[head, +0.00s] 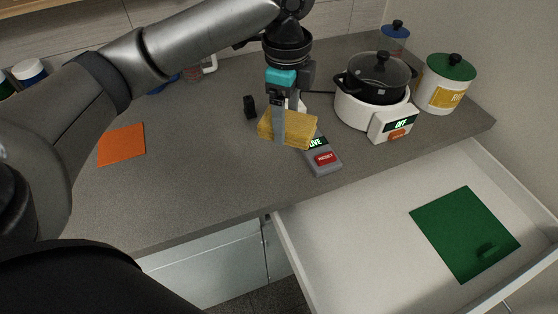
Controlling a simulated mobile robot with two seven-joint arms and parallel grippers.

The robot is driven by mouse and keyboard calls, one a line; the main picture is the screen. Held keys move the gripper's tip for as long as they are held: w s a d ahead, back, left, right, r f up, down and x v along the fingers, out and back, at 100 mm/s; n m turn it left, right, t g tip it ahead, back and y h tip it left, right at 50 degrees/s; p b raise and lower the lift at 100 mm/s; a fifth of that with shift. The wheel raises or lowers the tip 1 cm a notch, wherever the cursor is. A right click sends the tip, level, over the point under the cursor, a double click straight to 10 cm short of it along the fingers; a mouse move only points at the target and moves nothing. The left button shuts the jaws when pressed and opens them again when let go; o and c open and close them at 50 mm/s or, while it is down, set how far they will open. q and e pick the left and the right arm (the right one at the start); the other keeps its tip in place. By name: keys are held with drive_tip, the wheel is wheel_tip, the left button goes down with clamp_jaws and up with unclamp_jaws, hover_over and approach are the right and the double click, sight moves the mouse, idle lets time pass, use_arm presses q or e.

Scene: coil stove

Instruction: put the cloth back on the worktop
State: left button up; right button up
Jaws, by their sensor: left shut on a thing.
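The yellow cloth (301,130), a thick folded-looking piece, is between the fingers of my left gripper (279,138) in the head view. The gripper points down and is shut on it. The cloth is over the grey worktop (210,170), behind a small grey device, and partly covers that device's display from view. Whether its underside touches the worktop I cannot tell. My right gripper is not in view.
The grey device (323,158) has a red button. A white cooker (357,112) carries a lidded black pot (376,88); its display reads OFF. A green-lidded canister (441,90) stands right. An orange square (121,145) lies left. An open drawer (330,240) holds a green mat (455,230).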

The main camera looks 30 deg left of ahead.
use_arm(q)
drive_tip(key=m, duration=0.1)
drive_tip(key=w+r+m+p, duration=0.1)
drive_tip(key=m, duration=0.1)
drive_tip(key=shift+a+r, duration=0.15)
drive_tip(key=shift+a, duration=0.2)
drive_tip(key=m, duration=0.1)
drive_tip(key=w+r+m+p, duration=0.1)
drive_tip(key=m, duration=0.1)
drive_tip(key=a+m+p, duration=0.1)
drive_tip(key=m, duration=0.1)
drive_tip(key=shift+w+r, duration=0.15)
drive_tip(key=f+m, duration=0.2)
drive_tip(key=f, duration=0.2)
drive_tip(key=a+f+m, duration=0.1)
drive_tip(key=f+m, duration=0.1)
drive_tip(key=f, duration=0.3)
drive_tip(key=w+f+m, duration=0.1)
drive_tip(key=f+m, duration=0.1)
drive_tip(key=f, duration=0.3)
drive_tip(key=shift+a, duration=0.3)
drive_tip(key=shift+f, duration=2.5)
drive_tip(key=shift+f, duration=0.15)
drive_tip(key=o, duration=1.2)
drive_tip(key=shift+c, duration=0.2)
